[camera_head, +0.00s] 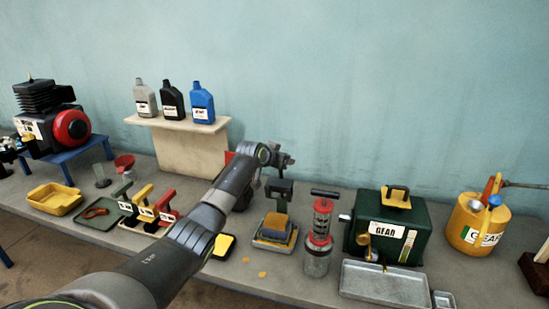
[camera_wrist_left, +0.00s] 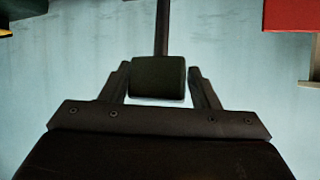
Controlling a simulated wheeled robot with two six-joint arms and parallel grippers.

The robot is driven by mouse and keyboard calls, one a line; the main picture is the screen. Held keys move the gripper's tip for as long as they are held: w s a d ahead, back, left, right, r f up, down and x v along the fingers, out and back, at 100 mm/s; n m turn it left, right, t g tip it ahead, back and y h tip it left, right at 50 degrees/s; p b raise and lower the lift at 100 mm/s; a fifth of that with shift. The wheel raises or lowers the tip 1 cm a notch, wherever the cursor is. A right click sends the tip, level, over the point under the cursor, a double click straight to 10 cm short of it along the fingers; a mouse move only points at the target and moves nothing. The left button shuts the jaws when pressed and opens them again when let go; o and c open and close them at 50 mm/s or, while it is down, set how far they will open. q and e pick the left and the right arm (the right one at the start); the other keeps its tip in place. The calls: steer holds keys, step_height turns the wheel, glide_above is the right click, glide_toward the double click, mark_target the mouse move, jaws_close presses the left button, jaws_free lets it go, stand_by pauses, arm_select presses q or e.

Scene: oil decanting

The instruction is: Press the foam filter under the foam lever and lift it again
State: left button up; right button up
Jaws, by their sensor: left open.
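My left gripper (camera_head: 284,159) is just above and behind the press head, at the end of the arm reaching in from the lower left. In the left wrist view its two fingers (camera_wrist_left: 160,88) are open on either side of a dark block on a rod (camera_wrist_left: 159,78), which looks like the lever's handle. Whether they touch it is unclear. My right gripper is not in view.
A hand pump (camera_head: 319,235) stands right of the press, then a green gear box (camera_head: 387,226) and a metal tray (camera_head: 384,283). Coloured levers (camera_head: 152,207) and a yellow-topped pad (camera_head: 222,245) lie left. Several yellow drops (camera_head: 262,274) spot the bench.

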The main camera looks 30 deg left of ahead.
arm_select(q)
steer(key=b+v, duration=0.4)
steer(key=v, duration=1.3)
steer(key=shift+s+f, duration=0.1)
